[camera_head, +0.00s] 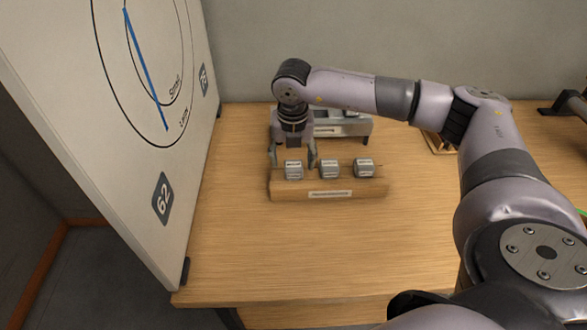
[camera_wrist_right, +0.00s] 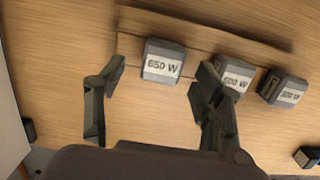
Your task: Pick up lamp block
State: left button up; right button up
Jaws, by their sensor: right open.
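Three grey lamp blocks with white labels sit in a row on a wooden holder (camera_head: 327,192) in the head view. My right gripper (camera_head: 292,158) is open above the leftmost block (camera_head: 293,170), with one finger on each side of it. In the right wrist view this block (camera_wrist_right: 162,62) reads 650 W and lies between the spread fingertips of my right gripper (camera_wrist_right: 159,75). The middle block (camera_head: 330,169) reads 500 W in the wrist view (camera_wrist_right: 236,77), where a finger partly covers it. The rightmost block (camera_head: 364,168) has a label too small to read surely. My left gripper is not in view.
A grey device (camera_head: 345,125) stands on the table behind the holder. A large white board (camera_head: 130,110) with curves and numbers stands along the left edge. The wooden table (camera_head: 290,245) is clear in front of the holder. A dark bracket (camera_head: 570,103) is at the far right.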

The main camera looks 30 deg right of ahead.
aim_at(294, 165)
jog(key=f, duration=0.3)
jog(key=shift+w+d+f+p, duration=0.25)
jog(key=shift+d+p, duration=0.05)
jog(key=shift+p, duration=0.1)
jog(key=c, duration=1)
jog(key=shift+c, duration=0.5)
jog(key=shift+r, duration=0.15)
